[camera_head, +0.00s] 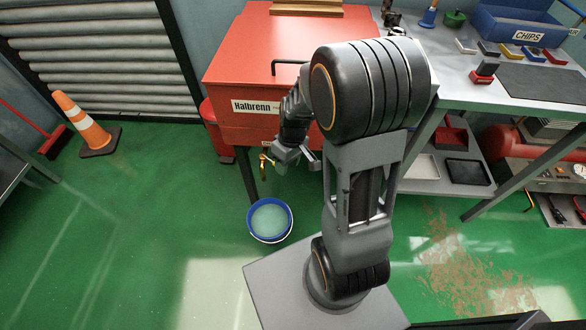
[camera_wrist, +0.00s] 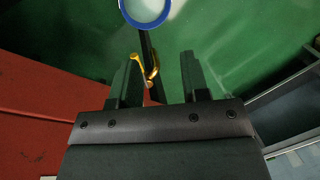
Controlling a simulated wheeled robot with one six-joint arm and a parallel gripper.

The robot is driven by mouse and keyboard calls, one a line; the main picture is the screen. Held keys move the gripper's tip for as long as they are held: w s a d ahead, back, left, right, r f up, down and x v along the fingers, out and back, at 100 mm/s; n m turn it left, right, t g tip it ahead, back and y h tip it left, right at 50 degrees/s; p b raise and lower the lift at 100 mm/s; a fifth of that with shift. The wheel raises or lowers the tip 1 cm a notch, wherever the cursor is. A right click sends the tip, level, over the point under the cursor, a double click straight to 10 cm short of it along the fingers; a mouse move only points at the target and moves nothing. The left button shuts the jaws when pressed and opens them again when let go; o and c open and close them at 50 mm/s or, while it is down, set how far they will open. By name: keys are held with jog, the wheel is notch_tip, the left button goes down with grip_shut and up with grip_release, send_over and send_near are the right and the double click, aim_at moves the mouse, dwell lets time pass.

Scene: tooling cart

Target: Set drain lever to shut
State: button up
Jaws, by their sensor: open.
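The brass drain valve with its lever (camera_head: 264,164) sits low on the front of the red cabinet (camera_head: 250,60) labelled Halbrenn. In the wrist view the brass lever (camera_wrist: 154,62) lies between my fingers, nearer the left one. A brass arm crosses by that left finger. I cannot tell whether the lever touches a finger, or which brass part is the handle. My gripper (camera_wrist: 161,56) is open, with nothing clamped in it. In the head view my gripper (camera_head: 297,160) is just right of the valve, partly hidden by my arm.
A blue-rimmed bucket of pale liquid (camera_head: 270,205) stands on the green floor below the valve. A grey workbench (camera_head: 450,75) with small blocks and a blue CHIPS bin (camera_head: 500,28) is at right. An orange cone (camera_head: 84,125) stands at left.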

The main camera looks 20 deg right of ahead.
jog(key=shift+s+a+r+p, duration=0.1)
jog(key=shift+s+r, duration=0.25)
jog(key=shift+s, duration=0.45)
jog(key=shift+s+r+p, duration=0.1)
jog(key=shift+s+r, duration=0.25)
jog(key=shift+s, duration=0.4)
jog(key=shift+s+a+r+p, duration=0.1)
jog(key=shift+s+r, duration=0.25)
jog(key=shift+s, duration=0.45)
jog(key=shift+c, duration=0.4)
